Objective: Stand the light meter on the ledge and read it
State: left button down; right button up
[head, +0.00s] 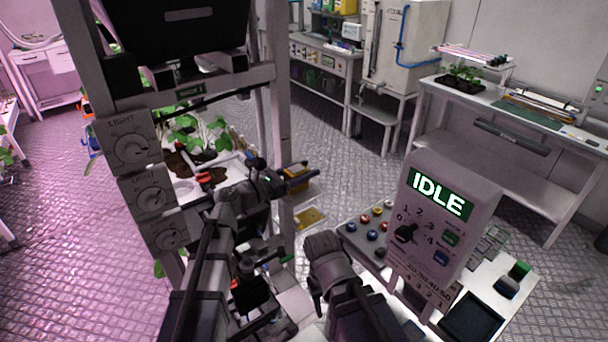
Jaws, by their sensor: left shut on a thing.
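My left gripper (300,181) is beside the rack's right post, level with the plant shelf. The ledge cannot be told for certain; a pale shelf with leafy plants (205,132) stands left of the gripper, inside the rack.
The rack post (279,105) stands close behind the left gripper. Light dials (133,148) line the rack's left post. A box reading IDLE (441,204) with knobs stands at the right, near a panel of coloured buttons (371,234). Open floor lies behind.

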pick_arm(q)
jog(key=c, duration=0.8)
grip_release()
jog(key=shift+f, duration=0.15)
jog(key=o, duration=0.5)
jog(key=shift+r, duration=0.3)
jog(key=v, duration=1.2)
jog(key=shift+f, duration=0.1)
